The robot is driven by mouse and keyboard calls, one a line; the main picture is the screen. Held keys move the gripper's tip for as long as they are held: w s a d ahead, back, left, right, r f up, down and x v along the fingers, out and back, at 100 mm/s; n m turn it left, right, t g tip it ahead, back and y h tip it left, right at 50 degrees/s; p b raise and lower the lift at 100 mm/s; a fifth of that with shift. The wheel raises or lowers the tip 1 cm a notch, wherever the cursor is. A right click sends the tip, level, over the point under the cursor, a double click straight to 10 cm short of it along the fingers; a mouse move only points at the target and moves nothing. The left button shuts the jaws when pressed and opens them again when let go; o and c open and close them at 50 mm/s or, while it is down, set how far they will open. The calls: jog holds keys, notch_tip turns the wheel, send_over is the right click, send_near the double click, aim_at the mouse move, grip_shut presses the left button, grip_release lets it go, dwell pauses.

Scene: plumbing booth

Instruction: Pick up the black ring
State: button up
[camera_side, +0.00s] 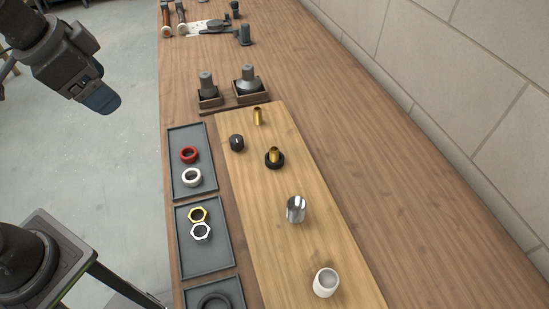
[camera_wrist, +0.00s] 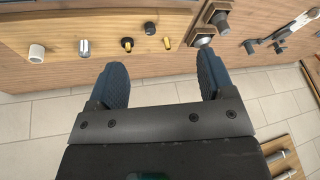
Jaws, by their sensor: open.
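Several black parts show. A black ring (camera_side: 275,163) lies on the light wooden board around the foot of an upright brass piece (camera_side: 273,152); whether they touch is unclear. The same pair shows small in the wrist view, with the black part (camera_wrist: 127,43). A short black knob-like piece (camera_side: 237,142) stands just left of it, also seen in the wrist view (camera_wrist: 149,28). A larger black ring (camera_side: 214,302) lies in the lowest grey tray, cut by the frame edge. My gripper (camera_side: 98,98) is open and empty, left of the bench; its blue-grey fingers (camera_wrist: 162,68) are wide apart.
A second brass piece (camera_side: 257,117), a chrome cylinder (camera_side: 296,209) and a white cylinder (camera_side: 325,283) stand on the board. Grey trays (camera_side: 176,145) hold coloured rings and nuts. Two grey fittings (camera_side: 247,80) stand in holders behind. The bench's right side is clear before the wall.

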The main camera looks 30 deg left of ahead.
jog(key=w+d+m+g, duration=0.2)
jog(key=w+d+m, duration=0.45)
jog(key=w, duration=0.25)
jog(key=m+g, duration=0.2)
jog(key=m, duration=1.1)
send_over(275, 149)
notch_tip(275, 149, down, 10)
jog(key=shift+m, duration=0.25)
jog(key=f, duration=0.8)
jog(key=shift+w+d+f, duration=0.1)
jog(key=shift+w, duration=0.1)
jog(key=shift+s+a+f, duration=0.1)
jog(key=shift+s+f, duration=0.05)
jog(key=shift+f, duration=1.35)
jog(key=shift+s+a+f, duration=0.1)
jog(key=shift+f, duration=1.4)
jog(key=c, duration=1)
jog(key=shift+r, duration=0.15)
